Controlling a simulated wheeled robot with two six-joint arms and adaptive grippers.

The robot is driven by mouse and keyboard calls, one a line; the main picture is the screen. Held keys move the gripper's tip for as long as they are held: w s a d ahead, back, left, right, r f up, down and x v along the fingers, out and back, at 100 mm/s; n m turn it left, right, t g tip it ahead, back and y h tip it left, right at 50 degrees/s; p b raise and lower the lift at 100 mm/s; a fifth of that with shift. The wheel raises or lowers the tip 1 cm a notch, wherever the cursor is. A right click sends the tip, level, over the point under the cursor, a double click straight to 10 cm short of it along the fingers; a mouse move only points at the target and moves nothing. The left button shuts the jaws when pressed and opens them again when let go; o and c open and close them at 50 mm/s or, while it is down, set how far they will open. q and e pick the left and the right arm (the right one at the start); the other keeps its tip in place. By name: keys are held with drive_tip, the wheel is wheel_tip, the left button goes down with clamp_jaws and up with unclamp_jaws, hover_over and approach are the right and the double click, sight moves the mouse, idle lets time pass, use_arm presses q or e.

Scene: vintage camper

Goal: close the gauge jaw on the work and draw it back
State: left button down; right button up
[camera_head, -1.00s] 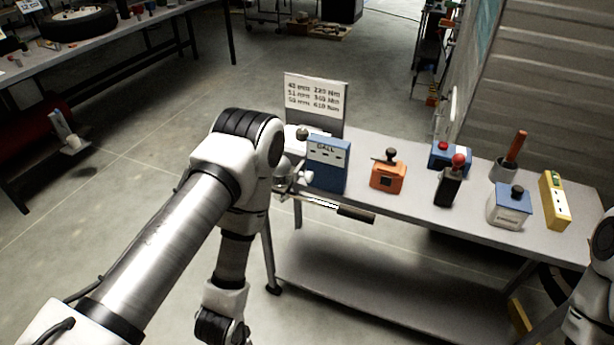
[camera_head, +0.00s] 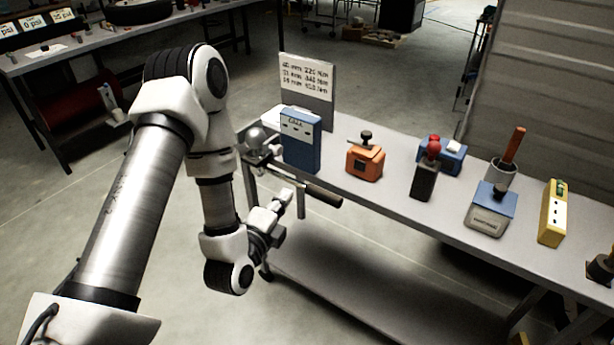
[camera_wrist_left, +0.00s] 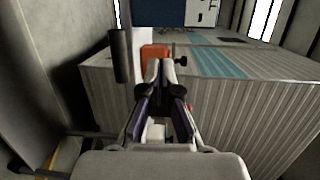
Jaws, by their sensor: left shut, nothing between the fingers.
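I cannot tell for sure which part is the gauge jaw. At the bench's left end, a metal bar with a dark handle (camera_head: 323,196) sticks out past the front edge, by a rounded metal piece (camera_head: 257,138). My left gripper (camera_head: 284,200) is shut and empty, in front of the bench edge, a little left of the handle and apart from it. In the left wrist view, my gripper fingers (camera_wrist_left: 160,72) are close together, with a dark upright cylinder (camera_wrist_left: 120,56) beyond them to the left, which looks like the handle. My right gripper is out of view.
On the grey bench stand a blue box (camera_head: 301,145), an orange box with a black knob (camera_head: 365,162), a red-knobbed black block (camera_head: 424,182), a blue-topped box (camera_head: 491,212) and a yellow block (camera_head: 552,215). A white sign (camera_head: 306,82) stands behind. The floor before the bench is free.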

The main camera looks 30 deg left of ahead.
sight(277, 147)
use_arm(q)
drive_tip(key=w+a+r+n, duration=0.1)
drive_tip(key=w+a, duration=0.6)
drive_tip(key=w, duration=0.3)
drive_tip(key=shift+w+a+t+y+p, duration=0.35)
drive_tip(key=shift+t+y+p, duration=0.05)
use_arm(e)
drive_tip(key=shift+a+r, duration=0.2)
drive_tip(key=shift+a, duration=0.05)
